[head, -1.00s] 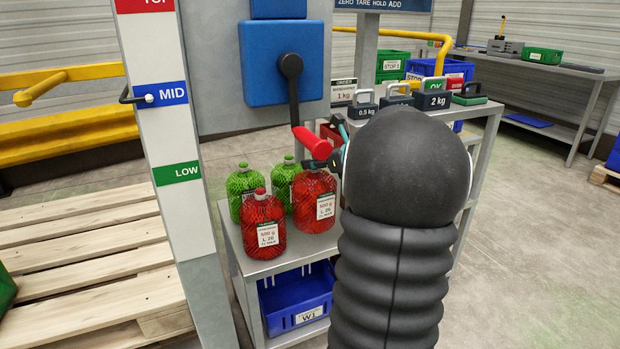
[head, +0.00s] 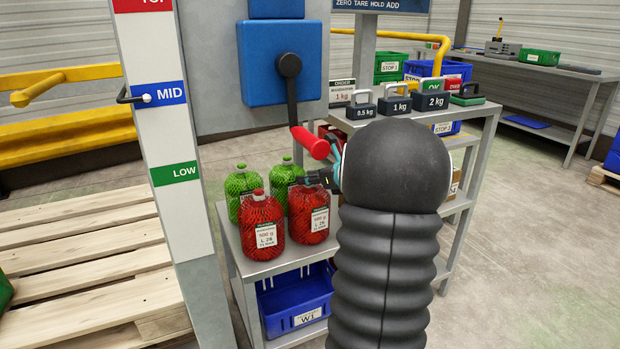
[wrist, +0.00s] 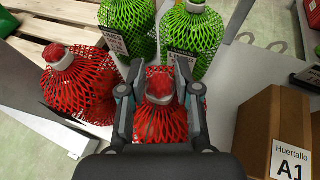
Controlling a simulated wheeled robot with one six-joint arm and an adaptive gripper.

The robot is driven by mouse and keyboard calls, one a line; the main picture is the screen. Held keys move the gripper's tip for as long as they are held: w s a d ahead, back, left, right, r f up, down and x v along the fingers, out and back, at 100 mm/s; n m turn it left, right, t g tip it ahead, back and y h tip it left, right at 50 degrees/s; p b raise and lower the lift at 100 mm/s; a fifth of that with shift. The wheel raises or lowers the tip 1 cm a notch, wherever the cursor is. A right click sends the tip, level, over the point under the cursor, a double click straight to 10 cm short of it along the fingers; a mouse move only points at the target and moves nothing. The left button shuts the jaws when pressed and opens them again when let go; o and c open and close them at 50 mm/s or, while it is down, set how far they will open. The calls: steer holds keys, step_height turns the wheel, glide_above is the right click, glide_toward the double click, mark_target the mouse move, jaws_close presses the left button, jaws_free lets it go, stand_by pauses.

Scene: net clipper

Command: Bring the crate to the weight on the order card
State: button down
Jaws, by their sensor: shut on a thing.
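My gripper (wrist: 160,92) is shut on the neck of a red net bag (wrist: 160,122), which stands at the right front of the shelf in the head view (head: 308,212). Its label reads 500 g. A second red bag (head: 261,228), also labelled 500 g, stands to its left, apart from my gripper. Two green net bags (head: 240,186) (head: 284,178) stand behind. The order card (head: 342,88) reads 1 kg. A blue crate marked W1 (head: 297,303) sits on the lower shelf. A red crate (head: 330,131) shows partly behind the red lever handle; my arm hides much of it.
Weights marked 0.5 kg (head: 362,105), 1 kg (head: 399,102) and 2 kg (head: 434,100) stand on the upper shelf. The red-handled lever (head: 310,142) hangs just above my gripper. A cardboard box marked A1 (wrist: 272,130) stands right of it in the wrist view.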

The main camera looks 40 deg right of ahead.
steer(key=c, duration=0.8)
jaws_free()
steer(key=shift+f, duration=0.1)
steer(key=shift+s+r, duration=0.2)
steer(key=shift+r, duration=0.05)
steer(key=shift+v, duration=3.55)
steer(key=shift+f, duration=0.1)
